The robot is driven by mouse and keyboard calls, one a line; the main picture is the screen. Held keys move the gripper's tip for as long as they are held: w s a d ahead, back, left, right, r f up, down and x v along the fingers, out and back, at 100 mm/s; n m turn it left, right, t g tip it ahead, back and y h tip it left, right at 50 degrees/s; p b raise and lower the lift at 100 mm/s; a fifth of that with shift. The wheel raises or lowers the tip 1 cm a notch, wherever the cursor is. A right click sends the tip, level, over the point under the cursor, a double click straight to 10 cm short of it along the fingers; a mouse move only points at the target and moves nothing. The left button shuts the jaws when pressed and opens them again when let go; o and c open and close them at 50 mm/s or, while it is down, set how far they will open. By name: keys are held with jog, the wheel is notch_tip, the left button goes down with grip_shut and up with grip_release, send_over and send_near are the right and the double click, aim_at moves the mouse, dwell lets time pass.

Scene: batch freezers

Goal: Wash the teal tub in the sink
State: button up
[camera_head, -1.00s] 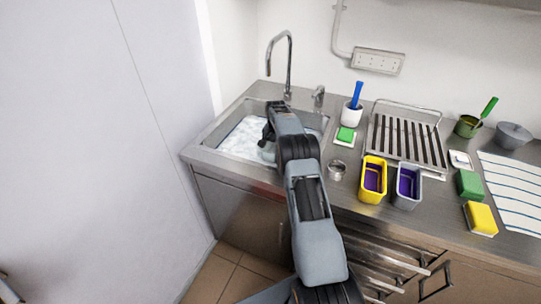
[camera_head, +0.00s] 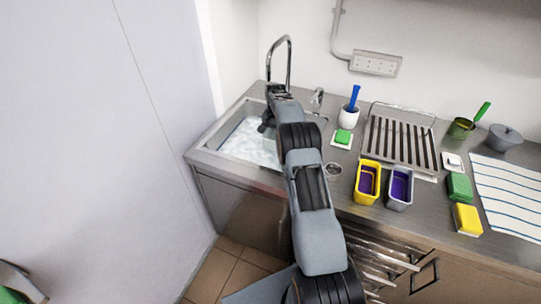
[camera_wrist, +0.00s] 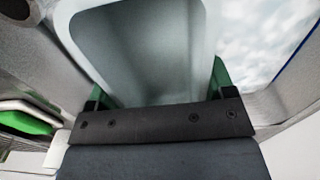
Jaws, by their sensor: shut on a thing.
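The teal tub (camera_wrist: 145,45) fills the upper middle of the wrist view, its pale grey-teal inside facing the camera. My gripper (camera_wrist: 155,88) is shut on the teal tub, with a green fingertip on each side of it. In the head view my gripper (camera_head: 266,124) is over the sink's right part, and the arm hides the tub there. The sink (camera_head: 207,140) holds white, foamy water (camera_head: 250,143). I cannot tell whether the tub touches the water.
A tall tap (camera_head: 289,62) stands behind the sink. To the right are a green sponge (camera_head: 343,136) on a white dish, a white cup (camera_head: 349,116) with a blue-handled tool, a drying rack (camera_head: 401,140), a yellow tub (camera_head: 360,195) and a grey tub (camera_head: 398,203).

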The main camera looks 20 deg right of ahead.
jog(key=shift+r+p, duration=1.5)
jog(key=shift+r, duration=0.85)
notch_tip(320, 180, up, 3)
jog(key=shift+r+p, duration=0.1)
jog(key=shift+p, duration=1.1)
